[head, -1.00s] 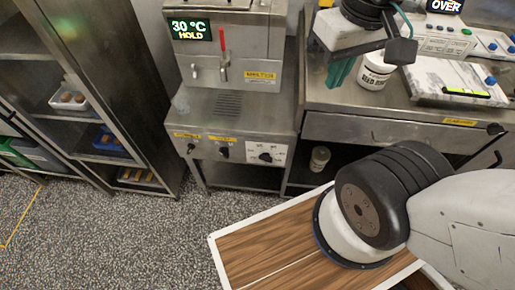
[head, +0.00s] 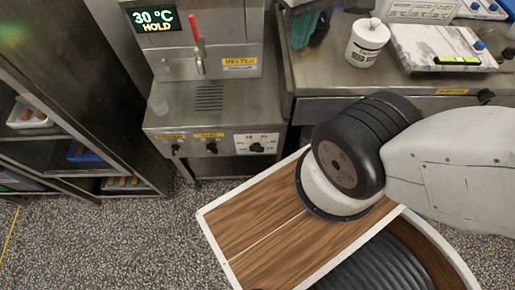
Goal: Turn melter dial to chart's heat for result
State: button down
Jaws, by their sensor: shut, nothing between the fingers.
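The melter (head: 225,95) is a steel machine at the upper middle, with a yellow MELTER label. Its display (head: 153,19) reads 30 °C HOLD. A dark dial (head: 257,148) with a white scale plate sits at the right of its front panel. The dial's pointer setting and the scale numbers are too small to read surely. No chart can be made out. My gripper (head: 303,30) is partly in view at the top edge, with teal fingers, shut and empty. It is above the counter right of the melter, apart from the dial.
Two other knobs (head: 176,149) (head: 211,147) with yellow labels are left of the dial. A red-handled tap (head: 197,45) is above. A white tub (head: 367,42) and a marble slab (head: 440,45) are on the right counter (head: 330,85). A shelf rack (head: 75,100) stands left.

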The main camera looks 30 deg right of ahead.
aim_at(256, 147)
jog(key=k, duration=0.5)
jog(key=z, duration=0.35)
jog(key=i, duration=0.1)
jog(key=u, duration=1)
jog(key=k, duration=0.65)
jog(key=z, duration=0.45)
